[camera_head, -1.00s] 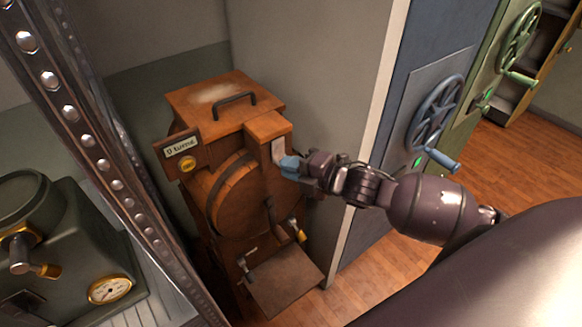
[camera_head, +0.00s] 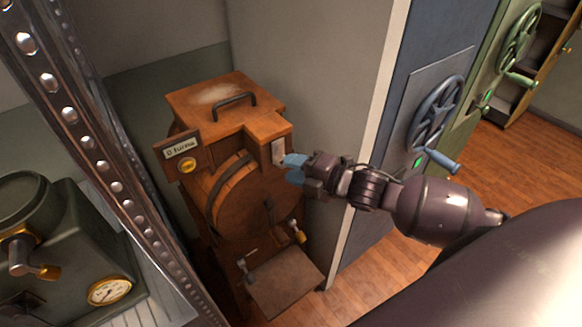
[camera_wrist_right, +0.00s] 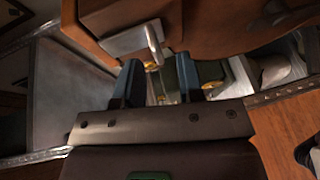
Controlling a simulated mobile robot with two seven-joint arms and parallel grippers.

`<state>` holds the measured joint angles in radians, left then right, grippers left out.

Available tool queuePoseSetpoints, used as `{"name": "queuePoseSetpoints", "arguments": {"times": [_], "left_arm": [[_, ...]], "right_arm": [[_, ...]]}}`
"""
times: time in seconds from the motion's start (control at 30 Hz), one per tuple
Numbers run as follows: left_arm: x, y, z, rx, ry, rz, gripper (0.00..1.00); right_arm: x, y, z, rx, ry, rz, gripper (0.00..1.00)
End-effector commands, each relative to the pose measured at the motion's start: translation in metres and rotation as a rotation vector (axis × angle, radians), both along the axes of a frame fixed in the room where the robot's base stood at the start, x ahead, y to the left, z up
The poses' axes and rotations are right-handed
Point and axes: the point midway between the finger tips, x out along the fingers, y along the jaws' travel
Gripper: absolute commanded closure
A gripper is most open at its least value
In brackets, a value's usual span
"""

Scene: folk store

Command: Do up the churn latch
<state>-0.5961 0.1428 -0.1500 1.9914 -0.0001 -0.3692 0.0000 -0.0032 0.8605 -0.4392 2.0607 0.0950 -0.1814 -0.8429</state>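The wooden churn (camera_head: 239,204) stands in the middle of the head view, with its lid (camera_head: 215,97) down on top. A pale metal latch plate (camera_head: 279,152) sits on the block at the churn's upper right front. The right wrist view shows this plate (camera_wrist_right: 125,42) with a short metal lever (camera_wrist_right: 154,45) pointing down from it. My right gripper (camera_head: 290,168) is just right of and in front of the plate. Its blue fingers (camera_wrist_right: 158,78) are apart, with nothing visibly held. The lever lies ahead of the gap between them; contact cannot be told. My left gripper is out of view.
A grey wall stands behind the churn. A blue cabinet with a handwheel (camera_head: 436,112) is to its right. A riveted metal post (camera_head: 105,150) and a green machine with a gauge (camera_head: 109,291) are at left. Wooden floor (camera_head: 372,268) shows at lower right.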

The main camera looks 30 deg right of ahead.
Motion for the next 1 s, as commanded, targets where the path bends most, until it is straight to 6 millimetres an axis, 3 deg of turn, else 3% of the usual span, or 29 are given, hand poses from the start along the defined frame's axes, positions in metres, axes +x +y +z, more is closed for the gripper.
{"name": "queuePoseSetpoints", "arguments": {"times": [0.5,0.7,1.0], "left_arm": [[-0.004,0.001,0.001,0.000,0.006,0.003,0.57],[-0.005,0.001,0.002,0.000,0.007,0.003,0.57],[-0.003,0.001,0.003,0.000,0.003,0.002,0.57]], "right_arm": [[-0.066,-0.039,0.011,-0.002,0.005,-0.002,0.65],[-0.079,-0.047,0.014,-0.002,0.003,-0.001,0.65],[-0.083,-0.049,0.015,-0.001,0.003,0.000,0.65]]}}
